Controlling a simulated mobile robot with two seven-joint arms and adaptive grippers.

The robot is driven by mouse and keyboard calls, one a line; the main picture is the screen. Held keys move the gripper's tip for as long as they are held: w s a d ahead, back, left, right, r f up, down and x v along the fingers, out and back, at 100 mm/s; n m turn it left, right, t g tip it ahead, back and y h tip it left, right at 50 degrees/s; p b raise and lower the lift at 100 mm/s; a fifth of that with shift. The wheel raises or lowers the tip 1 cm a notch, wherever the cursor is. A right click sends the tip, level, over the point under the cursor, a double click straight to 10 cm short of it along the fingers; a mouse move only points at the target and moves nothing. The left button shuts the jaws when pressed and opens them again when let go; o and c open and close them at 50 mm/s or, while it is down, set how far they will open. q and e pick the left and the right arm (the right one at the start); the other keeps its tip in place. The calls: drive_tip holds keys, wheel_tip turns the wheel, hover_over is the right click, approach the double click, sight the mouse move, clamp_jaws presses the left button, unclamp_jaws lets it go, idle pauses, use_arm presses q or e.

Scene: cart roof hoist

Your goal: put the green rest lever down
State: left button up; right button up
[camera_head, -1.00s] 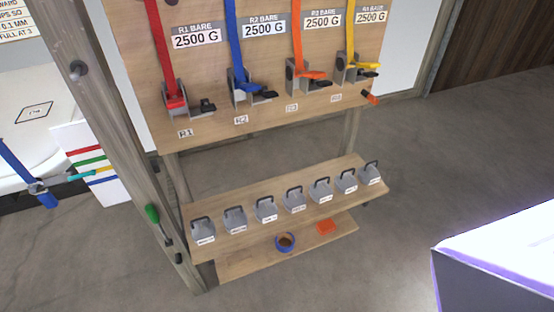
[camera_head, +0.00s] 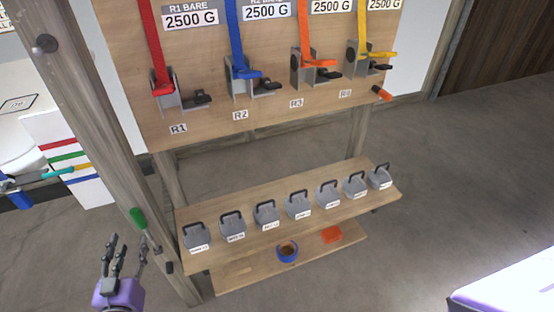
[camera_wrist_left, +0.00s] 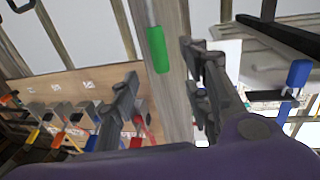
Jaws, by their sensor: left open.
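The green rest lever (camera_head: 138,218) is a dark bar with a green grip on the wooden post at the left. Its green grip is at the upper end, and the bar slants down to the right. The green grip also shows in the left wrist view (camera_wrist_left: 157,49), against the post and beyond the gap between my fingers. My left gripper (camera_head: 125,246) is open and empty, just below and left of the lever, apart from it as far as I can tell. Its fingers also show in the left wrist view (camera_wrist_left: 160,80). My right gripper is not in view.
The wooden post (camera_head: 85,130) stands beside the lever. A shelf (camera_head: 385,203) carries several grey weights. A lower shelf (camera_head: 235,272) holds a blue bowl (camera_head: 287,252) and an orange block (camera_head: 332,235). Coloured straps and ratchets hang on the board (camera_head: 205,60) above.

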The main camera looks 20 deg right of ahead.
sight(136, 221)
use_arm(q)
drive_tip(key=w, duration=0.2)
drive_tip(key=w+d, duration=0.1)
drive_tip(key=w, duration=0.4)
drive_tip(key=shift+w+d+r, duration=0.15)
drive_tip(key=shift+w+d, duration=0.15)
drive_tip(key=shift+w, duration=0.05)
clamp_jaws()
